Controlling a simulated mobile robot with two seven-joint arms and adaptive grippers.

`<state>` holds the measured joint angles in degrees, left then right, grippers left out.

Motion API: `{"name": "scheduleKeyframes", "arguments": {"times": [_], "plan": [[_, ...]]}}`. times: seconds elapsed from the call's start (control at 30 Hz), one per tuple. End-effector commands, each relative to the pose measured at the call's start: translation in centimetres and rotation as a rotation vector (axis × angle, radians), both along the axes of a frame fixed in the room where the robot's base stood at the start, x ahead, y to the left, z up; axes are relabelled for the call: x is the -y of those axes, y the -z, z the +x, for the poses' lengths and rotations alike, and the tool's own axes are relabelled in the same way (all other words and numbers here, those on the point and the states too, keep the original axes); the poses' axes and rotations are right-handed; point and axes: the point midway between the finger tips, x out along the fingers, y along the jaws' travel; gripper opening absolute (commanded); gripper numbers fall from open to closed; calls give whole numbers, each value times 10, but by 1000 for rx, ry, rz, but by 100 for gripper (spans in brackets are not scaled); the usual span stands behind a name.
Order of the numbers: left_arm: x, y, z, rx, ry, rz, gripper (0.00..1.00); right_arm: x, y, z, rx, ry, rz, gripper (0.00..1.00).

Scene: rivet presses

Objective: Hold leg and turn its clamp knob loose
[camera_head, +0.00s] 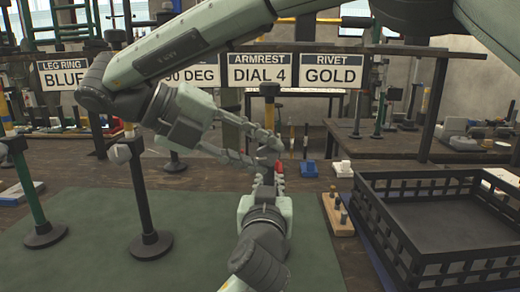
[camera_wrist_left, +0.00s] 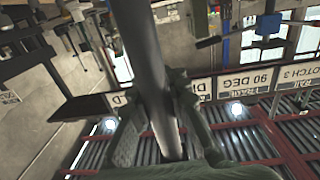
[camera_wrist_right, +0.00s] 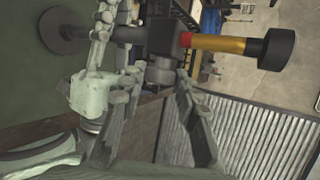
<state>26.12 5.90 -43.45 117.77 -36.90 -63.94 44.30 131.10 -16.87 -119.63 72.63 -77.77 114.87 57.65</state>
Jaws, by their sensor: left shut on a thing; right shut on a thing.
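An upright leg has a black end cap (camera_head: 269,89), a yellow upper tube (camera_head: 270,114) and a red band. In the right wrist view its gold tube (camera_wrist_right: 218,43), dark clamp body and round black base (camera_wrist_right: 64,30) show sideways. My left gripper (camera_head: 268,151) is shut around the leg's dark tube below the clamp; the tube (camera_wrist_left: 143,45) runs between its fingers in the left wrist view. The leg's base is hidden in the head view.
A black crate (camera_head: 365,205) stands at the right beside a wooden block with pegs (camera_head: 337,214). Two more legs stand at the left, one (camera_head: 141,190) on the green mat (camera_head: 90,270). Signs hang behind, including the rivet sign (camera_head: 334,72).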

Motion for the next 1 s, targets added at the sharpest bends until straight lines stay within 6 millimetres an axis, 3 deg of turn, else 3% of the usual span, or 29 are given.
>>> {"name": "scheduleKeyframes", "arguments": {"times": [0.3,0.87,0.9,1.0], "plan": [[0,-1,0,2,0,-1,0,-1,3,0,-9,-1,-130,2],[0,-1,0,3,0,-1,0,-1,3,0,-12,0,-155,2],[0,-1,0,3,0,-1,0,-1,3,0,-12,0,-155,34],[0,-1,0,3,0,-1,0,-1,3,0,-12,0,-155,47]]}}
